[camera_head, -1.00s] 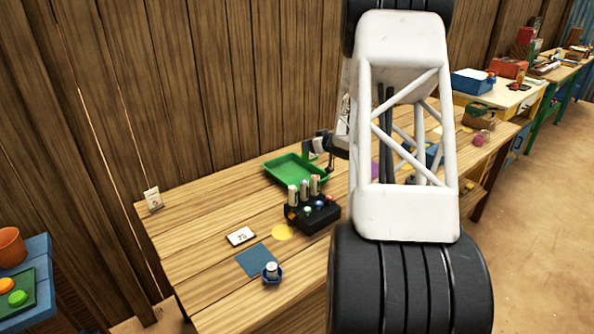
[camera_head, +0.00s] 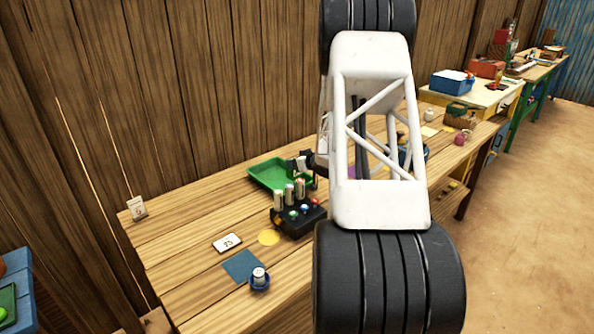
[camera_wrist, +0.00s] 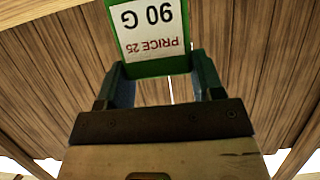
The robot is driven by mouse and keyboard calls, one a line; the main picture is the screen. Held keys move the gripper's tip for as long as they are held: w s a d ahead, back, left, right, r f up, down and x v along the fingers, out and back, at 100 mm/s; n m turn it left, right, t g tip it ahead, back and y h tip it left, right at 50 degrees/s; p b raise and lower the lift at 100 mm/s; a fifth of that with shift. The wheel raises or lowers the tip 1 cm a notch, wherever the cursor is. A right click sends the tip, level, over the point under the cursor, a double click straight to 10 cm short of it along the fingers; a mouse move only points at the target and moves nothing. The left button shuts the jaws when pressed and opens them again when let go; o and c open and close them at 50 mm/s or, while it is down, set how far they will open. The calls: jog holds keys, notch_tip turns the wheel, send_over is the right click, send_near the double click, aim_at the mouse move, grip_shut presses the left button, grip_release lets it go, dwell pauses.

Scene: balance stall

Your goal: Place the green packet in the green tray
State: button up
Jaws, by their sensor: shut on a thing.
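The green packet (camera_wrist: 147,32) with a white label reading "90 G" and "PRICE 25" shows upside down at the top of the wrist view. My gripper (camera_wrist: 156,72) is shut on its green end, one finger on each side. In the head view my gripper (camera_head: 304,165) is at the right end of the green tray (camera_head: 262,179), and the packet cannot be made out clearly there. The tray lies on the wooden table near the wall, and its visible part looks empty. My arm hides the table right of the tray.
A black block (camera_head: 298,220) holding several upright tubes stands just in front of the tray. The table's left end is mostly clear.

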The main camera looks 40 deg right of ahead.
jog(key=shift+f, duration=1.85)
jog(key=shift+f, duration=0.1)
jog(key=o, duration=0.9)
jog(key=shift+o, duration=0.2)
jog(key=shift+s, duration=0.1)
jog(key=v, duration=1.2)
jog(key=shift+r, duration=0.2)
